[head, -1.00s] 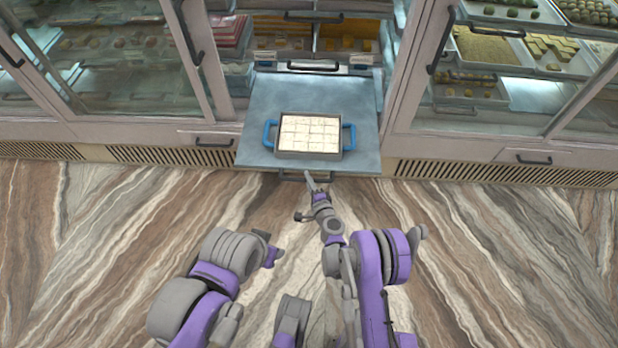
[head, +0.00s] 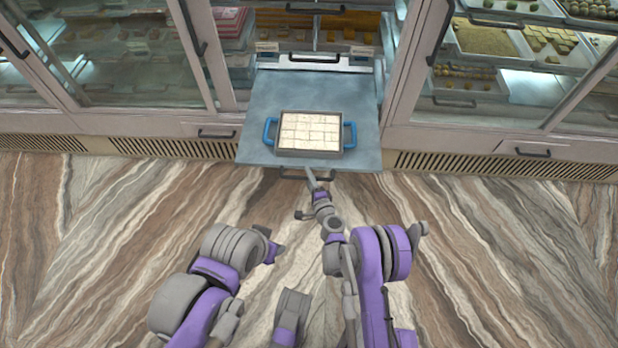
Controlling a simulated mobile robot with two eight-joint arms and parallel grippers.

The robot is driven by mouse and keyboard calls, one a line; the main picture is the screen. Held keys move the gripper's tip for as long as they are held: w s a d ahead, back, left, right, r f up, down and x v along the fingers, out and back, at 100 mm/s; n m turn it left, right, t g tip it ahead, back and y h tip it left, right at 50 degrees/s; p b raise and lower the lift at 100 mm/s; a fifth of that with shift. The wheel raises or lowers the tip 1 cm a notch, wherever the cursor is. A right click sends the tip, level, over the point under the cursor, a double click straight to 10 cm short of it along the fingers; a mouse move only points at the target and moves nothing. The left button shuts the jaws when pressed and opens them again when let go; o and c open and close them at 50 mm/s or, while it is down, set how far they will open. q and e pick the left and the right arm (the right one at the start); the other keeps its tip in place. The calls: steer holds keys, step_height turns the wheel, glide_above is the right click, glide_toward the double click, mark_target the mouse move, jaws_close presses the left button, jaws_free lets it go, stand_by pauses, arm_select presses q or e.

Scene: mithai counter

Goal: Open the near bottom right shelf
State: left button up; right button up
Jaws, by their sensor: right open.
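A grey-blue shelf panel (head: 215,0) is not clearly separable at the top, but the flat pull-out surface (head: 262,105) extends from the middle of the counter over the floor. A dark bar handle (head: 294,178) shows below its front edge. My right gripper (head: 312,180) is open at the right part of this handle; whether its fingers are around or beside the bar cannot be told. My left gripper (head: 274,250) is apart from the counter, above the floor, and its jaws are too small to judge. Which shelf is the near bottom right one is unclear.
A tray with blue handles (head: 349,133) and white square sweets sits on the pull-out surface. Closed fronts with dark handles (head: 217,133) (head: 533,152) flank it. Another handle (head: 314,59) lies behind it. The marbled floor (head: 500,270) is clear.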

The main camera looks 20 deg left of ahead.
steer(key=p+v, duration=0.1)
steer(key=v, duration=0.6)
steer(key=shift+s+d, duration=0.15)
steer(key=shift+s, duration=0.05)
stand_by(0.3)
